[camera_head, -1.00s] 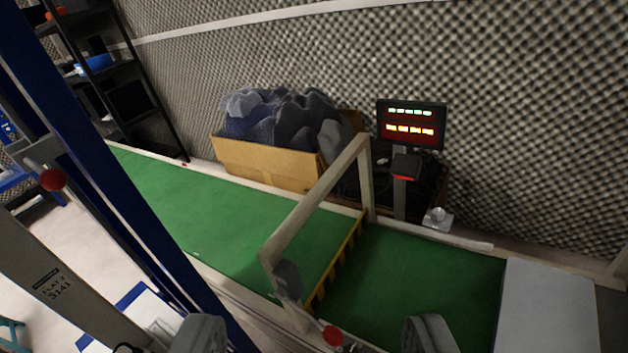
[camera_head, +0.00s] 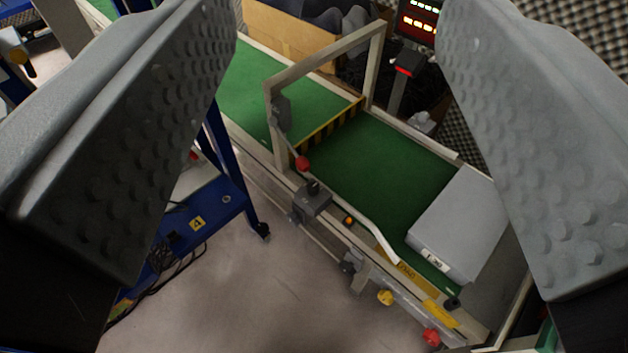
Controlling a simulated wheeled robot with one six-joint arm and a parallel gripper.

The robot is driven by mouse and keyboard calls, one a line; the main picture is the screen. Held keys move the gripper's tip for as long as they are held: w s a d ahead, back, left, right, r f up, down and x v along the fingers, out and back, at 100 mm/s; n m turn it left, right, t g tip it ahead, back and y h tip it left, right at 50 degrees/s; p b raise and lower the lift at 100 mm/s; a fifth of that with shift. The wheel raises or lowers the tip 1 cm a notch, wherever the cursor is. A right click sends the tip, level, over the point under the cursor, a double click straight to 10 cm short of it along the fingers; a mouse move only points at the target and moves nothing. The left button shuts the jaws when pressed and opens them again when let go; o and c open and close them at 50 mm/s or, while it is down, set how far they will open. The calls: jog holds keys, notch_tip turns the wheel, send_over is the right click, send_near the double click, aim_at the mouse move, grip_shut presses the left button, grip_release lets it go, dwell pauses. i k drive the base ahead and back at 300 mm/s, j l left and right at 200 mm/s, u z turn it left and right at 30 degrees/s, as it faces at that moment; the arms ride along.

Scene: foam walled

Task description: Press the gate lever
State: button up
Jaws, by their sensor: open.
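The gate (camera_head: 325,58) is a pale frame that stands over a green conveyor belt (camera_head: 385,165), with a yellow-and-black striped bar (camera_head: 330,127) across the belt. A lever with a red ball end (camera_head: 302,163) hangs from a grey box (camera_head: 281,111) on the gate's near post. My gripper (camera_head: 338,40) is wide open, its grey dimpled fingers at the left and right of the view. The lever shows between the fingers, farther off, and nothing is held. I cannot tell the exact distance to it.
A grey bin (camera_head: 458,225) sits on the belt at right. The near rail carries a grey clamp block (camera_head: 312,198), a yellow knob (camera_head: 385,297) and a red knob (camera_head: 431,337). A blue frame (camera_head: 225,190) stands at left. The floor (camera_head: 265,290) between is clear.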

aim_at(304, 164)
jog(key=k+l+u, duration=0.3)
jog(key=k+l, duration=0.15)
jog(key=l, duration=0.15)
jog(key=k+l+u, duration=0.3)
jog(key=k+l, duration=0.2)
